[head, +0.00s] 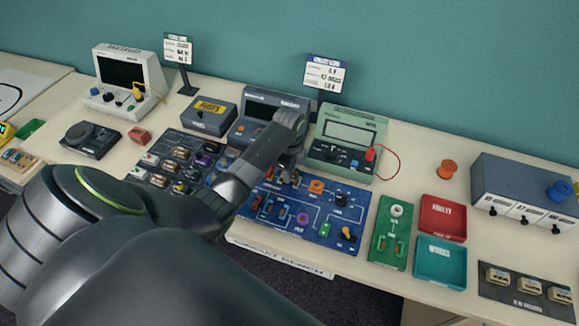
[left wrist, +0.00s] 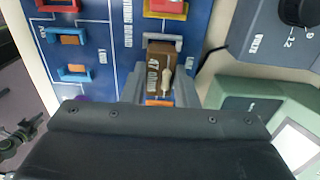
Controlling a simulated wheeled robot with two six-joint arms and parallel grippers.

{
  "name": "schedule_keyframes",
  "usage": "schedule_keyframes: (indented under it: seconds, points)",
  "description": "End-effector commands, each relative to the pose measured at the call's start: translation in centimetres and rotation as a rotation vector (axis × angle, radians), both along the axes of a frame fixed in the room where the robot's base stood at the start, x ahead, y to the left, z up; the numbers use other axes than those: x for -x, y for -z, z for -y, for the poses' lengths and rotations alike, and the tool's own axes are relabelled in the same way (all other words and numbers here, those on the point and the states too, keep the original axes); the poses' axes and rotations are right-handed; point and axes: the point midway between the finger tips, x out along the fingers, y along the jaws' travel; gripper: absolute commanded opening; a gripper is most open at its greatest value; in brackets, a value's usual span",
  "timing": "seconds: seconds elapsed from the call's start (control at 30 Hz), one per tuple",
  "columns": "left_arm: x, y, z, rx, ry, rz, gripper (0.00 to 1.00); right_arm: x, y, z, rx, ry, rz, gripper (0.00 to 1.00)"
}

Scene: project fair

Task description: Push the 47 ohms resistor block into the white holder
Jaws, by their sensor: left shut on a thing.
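The brown 47 ohms resistor block (left wrist: 160,73), with a pale resistor on top, sits between the fingers of my left gripper (left wrist: 159,86) in the left wrist view. The gripper is shut on it. The white holder (left wrist: 177,40) is a pale bracket on the blue circuit board (left wrist: 112,62), at the far end of the block. The block covers most of it, and I cannot tell how deep the block sits. In the head view my left gripper (head: 287,171) points down at the board's upper edge, and the block is too small to make out. My right gripper is not in view.
A dark tray of several blocks (head: 160,165) lies left.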

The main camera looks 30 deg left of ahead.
Motion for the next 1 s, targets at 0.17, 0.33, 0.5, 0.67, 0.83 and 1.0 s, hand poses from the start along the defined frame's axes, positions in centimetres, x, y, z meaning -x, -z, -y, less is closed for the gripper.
schedule_keyframes:
  seconds: [0.17, 0.33, 0.5, 0.67, 0.83, 1.0]
  points:
    - [0.00, 0.00, 0.00, 0.000, 0.000, 0.000, 0.04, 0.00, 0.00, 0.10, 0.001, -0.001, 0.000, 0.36]
    - [0.00, -0.04, 0.00, 0.000, 0.000, 0.000, 0.04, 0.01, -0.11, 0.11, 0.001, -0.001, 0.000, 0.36]
    - [0.00, -0.09, 0.00, 0.000, 0.000, 0.000, 0.04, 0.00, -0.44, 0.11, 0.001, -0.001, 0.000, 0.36]
    - [0.00, -0.09, 0.01, 0.000, 0.000, 0.000, 0.04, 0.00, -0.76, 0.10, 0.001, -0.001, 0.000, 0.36]
    - [0.00, 0.00, 0.00, 0.000, 0.000, 0.000, 0.04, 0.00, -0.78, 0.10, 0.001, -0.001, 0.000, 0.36]
    - [-0.01, 0.01, 0.00, 0.000, 0.000, 0.000, 0.04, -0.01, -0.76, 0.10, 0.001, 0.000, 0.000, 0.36]
